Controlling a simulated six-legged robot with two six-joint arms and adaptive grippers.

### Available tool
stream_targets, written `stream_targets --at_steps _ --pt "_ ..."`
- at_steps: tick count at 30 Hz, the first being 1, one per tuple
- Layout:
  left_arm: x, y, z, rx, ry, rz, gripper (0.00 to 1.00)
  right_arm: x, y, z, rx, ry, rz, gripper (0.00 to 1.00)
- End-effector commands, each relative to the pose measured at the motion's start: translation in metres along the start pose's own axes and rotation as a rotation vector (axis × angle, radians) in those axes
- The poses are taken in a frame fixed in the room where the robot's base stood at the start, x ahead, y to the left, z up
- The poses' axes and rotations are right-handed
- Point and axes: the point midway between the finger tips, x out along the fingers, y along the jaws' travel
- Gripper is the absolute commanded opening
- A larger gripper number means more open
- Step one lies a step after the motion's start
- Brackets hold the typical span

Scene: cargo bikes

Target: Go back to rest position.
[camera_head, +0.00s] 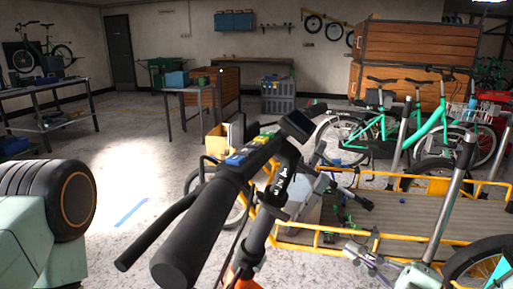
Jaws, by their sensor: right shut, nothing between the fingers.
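My right gripper (357,250) shows small at the lower right, low over the yellow frame of a cargo bike. Its jaws are shut with nothing between them. Its pale arm comes in from the bottom edge to the right of it. I cannot tell whether it touches the frame. My left gripper is not in view.
A black handlebar (222,205) stands close in front at the centre. The cargo bike's yellow tube frame (322,238) and flat deck (413,215) fill the lower right. Green bikes (385,130) and wooden crates (415,52) stand behind. Floor (128,165) is open on the left.

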Motion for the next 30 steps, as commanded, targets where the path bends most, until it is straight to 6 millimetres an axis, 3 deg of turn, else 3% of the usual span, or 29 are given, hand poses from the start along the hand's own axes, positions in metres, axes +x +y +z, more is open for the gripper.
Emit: stream_targets --at_steps 6,13,17,21,25,27,30 --pt "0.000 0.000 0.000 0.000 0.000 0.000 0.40 -0.006 -0.051 0.047 0.602 -0.379 -0.084 0.00" --pt "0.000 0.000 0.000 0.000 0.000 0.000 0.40 -0.046 -0.141 0.056 1.150 -0.846 -0.137 0.00" --pt "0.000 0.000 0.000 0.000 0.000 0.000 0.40 -0.087 -0.194 0.041 1.383 -1.156 -0.133 0.00" --pt "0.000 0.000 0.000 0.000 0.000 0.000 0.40 -0.145 -0.243 0.009 1.535 -1.524 -0.104 0.00" --pt "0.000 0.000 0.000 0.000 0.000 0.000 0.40 -0.201 -0.274 -0.030 1.530 -1.826 -0.105 0.00" --pt "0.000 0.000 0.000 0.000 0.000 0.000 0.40 -0.220 -0.282 -0.045 1.482 -1.907 -0.142 0.00" --pt "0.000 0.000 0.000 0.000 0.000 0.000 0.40 -0.233 -0.291 -0.059 1.431 -1.943 -0.212 0.00"
